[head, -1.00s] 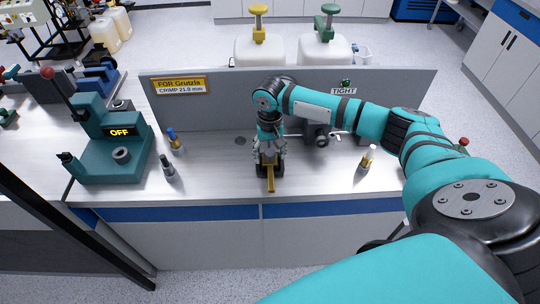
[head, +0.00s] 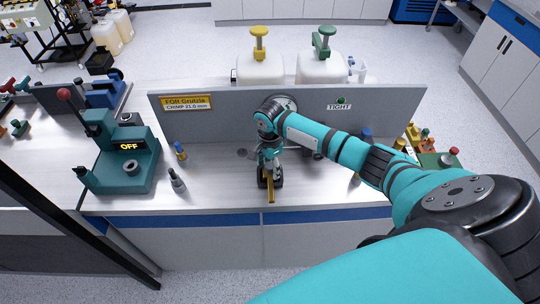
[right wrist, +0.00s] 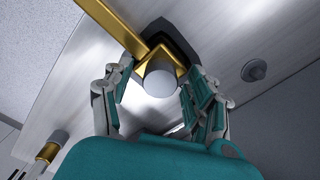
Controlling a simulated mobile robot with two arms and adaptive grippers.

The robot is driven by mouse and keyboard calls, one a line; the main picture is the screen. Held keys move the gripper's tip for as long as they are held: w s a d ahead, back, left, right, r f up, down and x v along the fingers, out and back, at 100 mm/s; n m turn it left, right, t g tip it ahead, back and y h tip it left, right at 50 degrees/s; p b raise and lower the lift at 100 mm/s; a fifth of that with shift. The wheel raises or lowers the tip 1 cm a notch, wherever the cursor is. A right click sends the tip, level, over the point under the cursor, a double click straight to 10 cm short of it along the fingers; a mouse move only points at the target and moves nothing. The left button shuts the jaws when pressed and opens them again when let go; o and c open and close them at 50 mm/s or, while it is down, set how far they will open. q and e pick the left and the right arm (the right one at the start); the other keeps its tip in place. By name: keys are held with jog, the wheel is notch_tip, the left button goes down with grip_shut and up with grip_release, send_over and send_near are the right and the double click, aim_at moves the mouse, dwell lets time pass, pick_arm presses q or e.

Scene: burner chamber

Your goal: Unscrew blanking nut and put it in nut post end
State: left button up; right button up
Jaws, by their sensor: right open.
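My right gripper (head: 269,160) points down over a small dark fixture with a yellow bar at the front middle of the bench. In the right wrist view the open fingers (right wrist: 160,97) stand on both sides of a pale grey round cap (right wrist: 161,79), which may be the blanking nut. The cap sits on a gold-coloured part with a long gold bar (right wrist: 118,22) above a dark base (right wrist: 176,39). I cannot tell whether the fingers touch the cap. A short grey round post (right wrist: 254,70) stands to the right; I cannot tell if it is the nut post. My left gripper is out of view.
A teal press (head: 124,160) marked "OFF" and small fittings (head: 177,181) stand at left. My right arm hides part of the bench's right side.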

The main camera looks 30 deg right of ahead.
jog(key=m, duration=0.5)
jog(key=shift+a, duration=0.15)
jog(key=m, duration=0.5)
grip_shut()
